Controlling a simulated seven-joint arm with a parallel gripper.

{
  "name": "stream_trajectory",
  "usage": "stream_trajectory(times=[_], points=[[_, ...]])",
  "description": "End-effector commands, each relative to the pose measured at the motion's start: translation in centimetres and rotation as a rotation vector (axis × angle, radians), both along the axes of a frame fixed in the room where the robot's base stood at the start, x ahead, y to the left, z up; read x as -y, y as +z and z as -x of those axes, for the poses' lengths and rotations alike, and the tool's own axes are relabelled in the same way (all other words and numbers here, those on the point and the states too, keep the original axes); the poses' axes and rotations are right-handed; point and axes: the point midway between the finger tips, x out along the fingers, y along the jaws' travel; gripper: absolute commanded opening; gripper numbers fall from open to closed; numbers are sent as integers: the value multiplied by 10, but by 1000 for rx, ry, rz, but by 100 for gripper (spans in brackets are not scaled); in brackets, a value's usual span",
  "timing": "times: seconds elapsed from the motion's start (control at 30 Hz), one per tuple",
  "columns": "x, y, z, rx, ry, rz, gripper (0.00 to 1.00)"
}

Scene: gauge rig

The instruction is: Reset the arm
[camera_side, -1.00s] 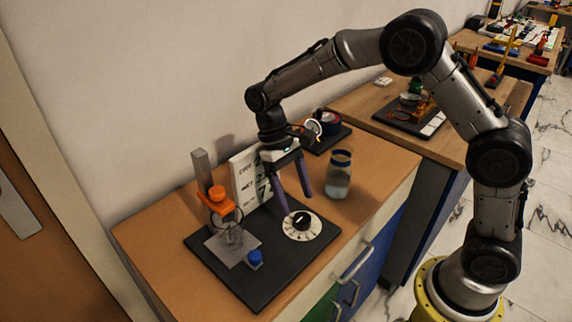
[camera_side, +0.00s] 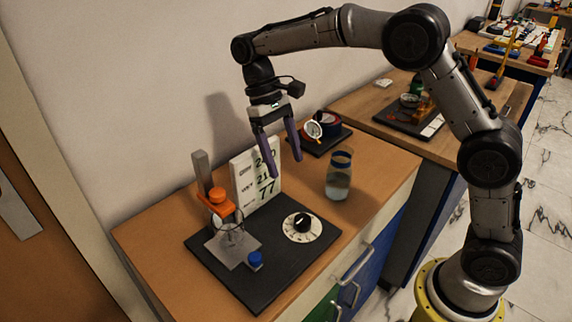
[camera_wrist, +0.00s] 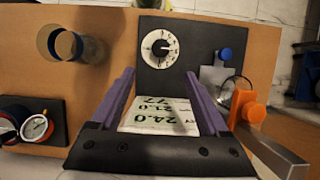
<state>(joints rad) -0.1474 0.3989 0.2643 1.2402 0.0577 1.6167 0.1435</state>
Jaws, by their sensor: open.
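My gripper (camera_side: 287,170) is open and empty, raised above the black base plate (camera_side: 268,279) in the side view. Its two purple fingers point down, apart, with the white number card (camera_side: 246,190) behind them. In the wrist view the fingers (camera_wrist: 168,95) frame the card (camera_wrist: 160,117), which reads 24.0, 21.0 and 77. The round white dial with a black knob (camera_side: 302,227) lies on the plate below and right of my gripper; it also shows in the wrist view (camera_wrist: 160,48). Nothing touches the fingers.
An orange clamp (camera_side: 219,205) on a grey post and a blue knob (camera_side: 255,258) stand on the plate's left side. A glass jar with a blue band (camera_side: 339,176) stands right of the plate. A gauge (camera_side: 313,130) sits behind.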

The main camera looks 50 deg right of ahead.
Motion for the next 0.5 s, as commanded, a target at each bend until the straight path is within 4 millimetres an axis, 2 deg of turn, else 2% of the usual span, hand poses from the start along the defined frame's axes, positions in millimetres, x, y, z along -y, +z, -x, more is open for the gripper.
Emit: stream_trajectory(times=[0.07, 0.17, 0.3, 0.4, 0.5], points=[[4, 21, 1, 50, -8, -7, 79], [12, 54, 16, 113, -24, -15, 79], [27, 95, 56, 221, -46, -22, 79], [37, 114, 87, 307, -59, -27, 79], [45, 124, 118, 396, -66, -29, 79]])
